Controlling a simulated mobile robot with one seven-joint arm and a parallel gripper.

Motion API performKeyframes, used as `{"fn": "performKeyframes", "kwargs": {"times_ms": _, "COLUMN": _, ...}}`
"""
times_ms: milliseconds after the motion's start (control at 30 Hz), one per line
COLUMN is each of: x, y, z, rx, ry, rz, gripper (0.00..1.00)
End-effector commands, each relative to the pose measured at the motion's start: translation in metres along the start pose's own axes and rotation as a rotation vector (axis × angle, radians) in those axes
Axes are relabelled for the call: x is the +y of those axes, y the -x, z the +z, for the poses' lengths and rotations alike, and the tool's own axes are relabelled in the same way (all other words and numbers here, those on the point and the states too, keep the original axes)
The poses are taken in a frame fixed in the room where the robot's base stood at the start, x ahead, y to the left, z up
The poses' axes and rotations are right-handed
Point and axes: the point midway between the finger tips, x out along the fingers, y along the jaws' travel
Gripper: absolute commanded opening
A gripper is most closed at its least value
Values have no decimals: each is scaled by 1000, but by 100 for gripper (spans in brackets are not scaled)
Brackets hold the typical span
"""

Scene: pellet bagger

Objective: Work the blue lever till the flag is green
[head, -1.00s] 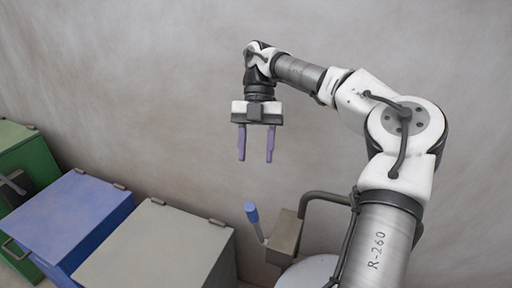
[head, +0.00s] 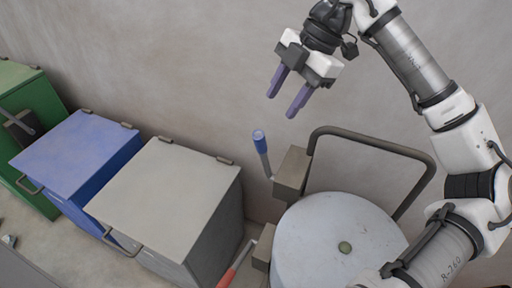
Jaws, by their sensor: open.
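The blue lever (head: 260,142) has a blue grip on a thin grey stem. It stands up beside a grey-brown box (head: 292,174) at the edge of a round pale drum (head: 335,235), leaning slightly left. My gripper (head: 284,107) is open and empty, its two purple fingers pointing down. In the picture it is above and slightly right of the lever, apart from it. I cannot make out a flag in this view.
A grey lidded bin (head: 165,185), a blue bin (head: 75,150) and a green bin (head: 30,95) stand at left. A bent tube rail (head: 375,137) rises behind the drum. A red-handled tool or lever (head: 228,277) shows at the bottom. A wall is behind.

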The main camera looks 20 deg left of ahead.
Motion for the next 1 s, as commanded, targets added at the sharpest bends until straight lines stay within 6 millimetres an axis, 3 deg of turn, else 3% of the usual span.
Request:
{"fn": "performKeyframes", "kwargs": {"times_ms": 167, "x": -1, "y": -10, "z": -1, "rx": -1, "ry": -12, "rz": 12, "gripper": 45}}
{"fn": "performKeyframes", "kwargs": {"times_ms": 700, "x": 0, "y": -114, "z": -2, "rx": 2, "ry": -9, "rz": 11, "gripper": 45}}
{"fn": "performKeyframes", "kwargs": {"times_ms": 1000, "x": 0, "y": -136, "z": -1, "rx": -1, "ry": -10, "rz": 11, "gripper": 45}}
